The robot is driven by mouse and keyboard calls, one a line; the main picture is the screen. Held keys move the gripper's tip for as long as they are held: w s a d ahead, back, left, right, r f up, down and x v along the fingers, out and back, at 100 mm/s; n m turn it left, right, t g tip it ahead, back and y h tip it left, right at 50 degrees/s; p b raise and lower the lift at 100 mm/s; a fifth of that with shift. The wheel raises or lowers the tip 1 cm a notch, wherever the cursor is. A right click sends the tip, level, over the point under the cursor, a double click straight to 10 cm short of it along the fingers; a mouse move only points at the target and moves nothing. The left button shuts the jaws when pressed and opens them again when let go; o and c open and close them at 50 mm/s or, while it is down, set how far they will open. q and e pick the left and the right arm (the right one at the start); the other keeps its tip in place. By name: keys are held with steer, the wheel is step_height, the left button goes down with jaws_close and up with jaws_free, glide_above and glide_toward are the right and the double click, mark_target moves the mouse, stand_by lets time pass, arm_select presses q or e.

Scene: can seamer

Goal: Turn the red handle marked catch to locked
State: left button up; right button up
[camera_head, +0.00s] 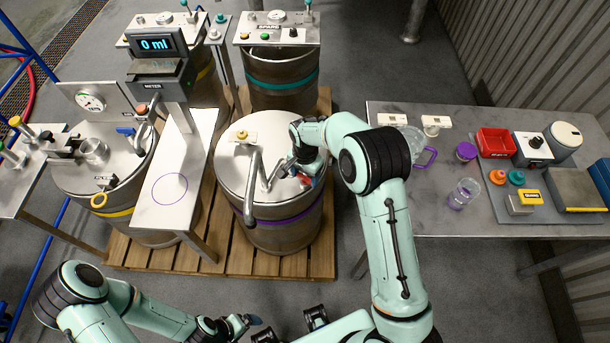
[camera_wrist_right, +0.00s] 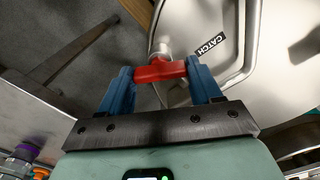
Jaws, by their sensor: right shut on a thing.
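In the head view a bit of the red handle (camera_head: 305,180) shows under my right gripper (camera_head: 298,168), at the right side of the purple-banded drum's lid (camera_head: 245,125). My left gripper (camera_head: 238,323) is low in the head view, away from the drums; its opening is unclear.
A bent grey pipe (camera_head: 251,190) rises from the same lid. Left of it stands a narrow metal table (camera_head: 184,150) with a purple ring, under the meter (camera_head: 156,45). A workbench (camera_head: 400,216) with cups and a red bin (camera_head: 496,142) stands at right.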

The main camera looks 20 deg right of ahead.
steer(key=m, duration=0.2)
steer(key=shift+m, duration=0.4)
steer(key=m, duration=0.2)
steer(key=shift+r+m+p, duration=0.1)
steer(key=shift+m+p, duration=0.2)
steer(key=shift+m, duration=0.1)
steer(key=m+p, duration=0.1)
steer(key=m, duration=0.2)
arm_select(q)
steer(key=shift+w+r+p, duration=0.25)
steer(key=shift+w+r, duration=0.35)
steer(key=shift+r, duration=0.25)
steer(key=shift+w+r+p, duration=0.25)
steer(key=shift+w+r, duration=0.35)
steer(key=shift+r, duration=0.2)
arm_select(e)
steer(key=shift+m, duration=1.5)
steer(key=o, duration=1.1)
steer(key=shift+c, duration=0.2)
